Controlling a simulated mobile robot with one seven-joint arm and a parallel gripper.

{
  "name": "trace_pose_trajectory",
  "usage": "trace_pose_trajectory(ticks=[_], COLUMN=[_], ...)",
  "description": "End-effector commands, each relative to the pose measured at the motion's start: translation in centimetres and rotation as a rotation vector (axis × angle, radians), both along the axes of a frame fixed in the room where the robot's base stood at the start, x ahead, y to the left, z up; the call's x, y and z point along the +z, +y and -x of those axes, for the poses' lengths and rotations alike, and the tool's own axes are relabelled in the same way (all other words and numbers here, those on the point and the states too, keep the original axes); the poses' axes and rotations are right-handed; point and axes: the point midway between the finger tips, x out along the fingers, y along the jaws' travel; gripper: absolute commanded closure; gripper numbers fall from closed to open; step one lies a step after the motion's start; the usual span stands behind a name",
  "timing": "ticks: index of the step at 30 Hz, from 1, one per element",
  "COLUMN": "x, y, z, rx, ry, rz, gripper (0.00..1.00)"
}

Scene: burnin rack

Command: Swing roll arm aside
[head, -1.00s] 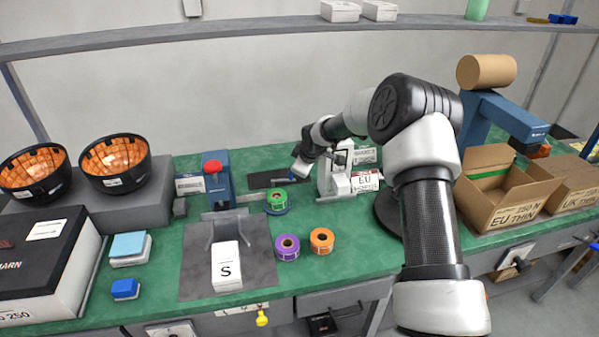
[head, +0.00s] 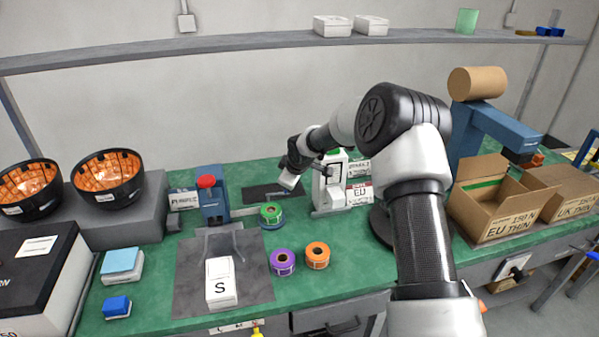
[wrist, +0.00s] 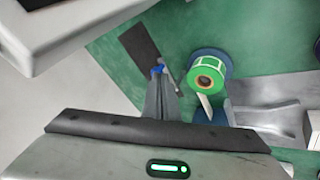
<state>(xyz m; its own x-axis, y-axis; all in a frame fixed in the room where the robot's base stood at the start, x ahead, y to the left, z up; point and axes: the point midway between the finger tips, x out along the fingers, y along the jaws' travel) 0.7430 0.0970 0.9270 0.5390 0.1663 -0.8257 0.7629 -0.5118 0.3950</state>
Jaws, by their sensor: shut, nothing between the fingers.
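My gripper (head: 287,183) is shut and empty above the green bench, just left of the white label machine (head: 328,190). In the wrist view its blue fingertips (wrist: 158,70) are together, beside a thin grey bar (wrist: 170,78). I cannot tell whether they touch it, nor whether this bar is the roll arm. A green label roll (head: 270,213) sits on a round blue base in front of my gripper; the roll also shows in the wrist view (wrist: 207,76), right of the fingertips. My wrist and forearm hide part of the machine.
A dark strip (head: 262,193) lies behind the green roll. A purple roll (head: 283,262) and an orange roll (head: 317,256) stand in front. A blue press with red knob (head: 207,182) is to the left. Cardboard boxes (head: 500,205) stand at right.

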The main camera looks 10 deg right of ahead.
Motion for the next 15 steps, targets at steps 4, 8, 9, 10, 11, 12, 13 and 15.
trace_pose_trajectory(ticks=[4,8,9,10,11,12,13,15], x=[2.8,5.6,6.4,7.0,7.6,8.4,8.9,10.1], y=[-1.3,-2.2,-2.5,-2.7,-2.9,-3.1,-3.3,-3.7], z=[1.5,3.3,3.8,4.2,4.6,5.1,5.5,6.2], rx=[-0.007,-0.013,-0.013,-0.014,-0.015,-0.017,-0.017,-0.019], ry=[-0.003,-0.003,-0.003,-0.003,-0.004,-0.004,-0.003,-0.002], rz=[0.008,0.011,0.012,0.013,0.013,0.014,0.014,0.015], gripper=[1.0,1.0,1.0,1.0,1.0,1.0,1.0,1.0])
